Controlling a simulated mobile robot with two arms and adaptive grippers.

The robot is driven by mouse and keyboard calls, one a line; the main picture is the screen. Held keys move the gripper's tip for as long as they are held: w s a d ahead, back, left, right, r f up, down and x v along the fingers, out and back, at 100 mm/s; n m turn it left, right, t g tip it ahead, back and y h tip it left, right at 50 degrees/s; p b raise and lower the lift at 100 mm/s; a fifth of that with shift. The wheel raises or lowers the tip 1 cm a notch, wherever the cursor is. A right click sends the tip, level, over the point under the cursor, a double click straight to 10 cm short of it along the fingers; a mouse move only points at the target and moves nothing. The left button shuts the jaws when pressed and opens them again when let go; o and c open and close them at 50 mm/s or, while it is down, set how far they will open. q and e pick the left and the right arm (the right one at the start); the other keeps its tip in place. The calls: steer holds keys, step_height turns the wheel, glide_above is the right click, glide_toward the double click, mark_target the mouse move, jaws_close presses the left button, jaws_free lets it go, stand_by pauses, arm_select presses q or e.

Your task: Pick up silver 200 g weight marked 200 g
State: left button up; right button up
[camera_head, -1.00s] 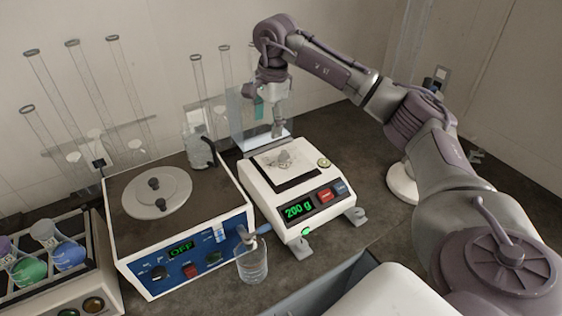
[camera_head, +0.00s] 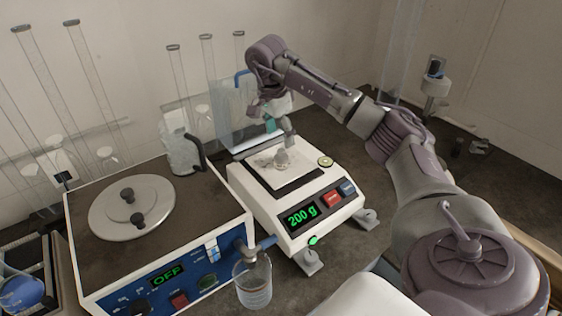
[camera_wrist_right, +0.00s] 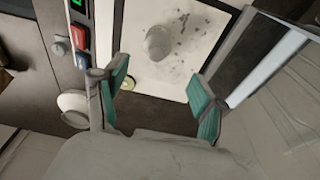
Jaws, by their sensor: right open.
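The silver 200 g weight (camera_head: 281,158) stands on the pan of the balance (camera_head: 321,176), whose green display reads 200 g. The weight also shows in the right wrist view (camera_wrist_right: 159,42), with a rounded knob, on the pale, speckled pan. My right gripper (camera_head: 280,128) is just above and behind the weight in the head view. In the right wrist view my right gripper (camera_wrist_right: 161,90) has its teal-padded fingers spread wide with nothing between them. The weight lies beyond the fingertips, roughly centred between them and apart from both. My left gripper is not in view.
Left of the balance is a blue-fronted shaker (camera_head: 160,270) whose display reads OFF. A small clear bottle (camera_head: 254,280) stands at the front between them. A glass jug (camera_head: 181,150) and tall glass tubes stand behind. The bench right of the balance is mostly clear.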

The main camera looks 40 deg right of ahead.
mark_target(281, 150)
steer(key=shift+f, duration=0.55)
steer(key=f, duration=0.1)
steer(key=f+p, duration=0.1)
steer(key=f, duration=0.2)
steer(key=shift+s+f, duration=0.2)
steer(key=shift+s, duration=0.2)
steer(key=shift+f, duration=0.2)
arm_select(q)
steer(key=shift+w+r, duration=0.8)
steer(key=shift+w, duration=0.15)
